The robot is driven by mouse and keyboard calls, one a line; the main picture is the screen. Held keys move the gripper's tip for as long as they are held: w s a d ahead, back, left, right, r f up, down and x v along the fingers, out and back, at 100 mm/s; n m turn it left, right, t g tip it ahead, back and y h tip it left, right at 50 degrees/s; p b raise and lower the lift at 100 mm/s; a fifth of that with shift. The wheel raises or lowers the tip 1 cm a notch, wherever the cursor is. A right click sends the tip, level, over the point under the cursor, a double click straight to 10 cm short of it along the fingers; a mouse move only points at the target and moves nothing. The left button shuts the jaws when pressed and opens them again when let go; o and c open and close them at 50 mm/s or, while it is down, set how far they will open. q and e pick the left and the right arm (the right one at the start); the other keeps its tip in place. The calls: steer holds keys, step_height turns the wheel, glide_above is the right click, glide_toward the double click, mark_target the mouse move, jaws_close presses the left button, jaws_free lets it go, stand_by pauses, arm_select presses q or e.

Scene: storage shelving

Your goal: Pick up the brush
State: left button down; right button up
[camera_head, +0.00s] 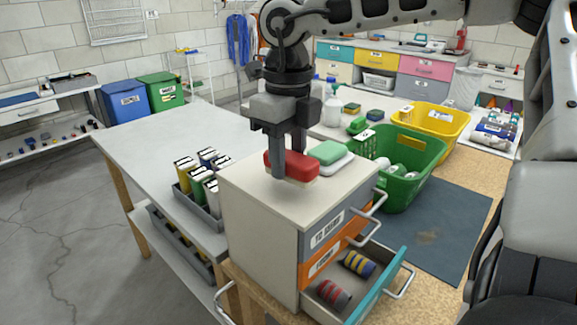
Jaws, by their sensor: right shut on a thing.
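A red brush (304,165) with a pale underside is at the top of the small drawer cabinet (255,205). My right gripper (289,158) points straight down and is shut on the red brush, with one finger in front of it. I cannot tell whether the brush touches the cabinet top or is just above it. My left gripper is not in view.
The cabinet's bottom drawer (383,290) is open, holding a red-striped and a yellow-and-blue item. A green basket (415,160) and a yellow basket (440,118) stand to the right. A rack of small cartons (203,205) is left of the cabinet.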

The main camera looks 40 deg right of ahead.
arm_select(q)
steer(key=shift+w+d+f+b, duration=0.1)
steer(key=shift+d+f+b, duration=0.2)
steer(key=shift+b, duration=0.7)
arm_select(e)
steer(key=s+d+r, duration=0.9)
steer(key=d+r, duration=0.1)
steer(key=shift+d+r, duration=0.3)
steer(key=shift+s, duration=0.1)
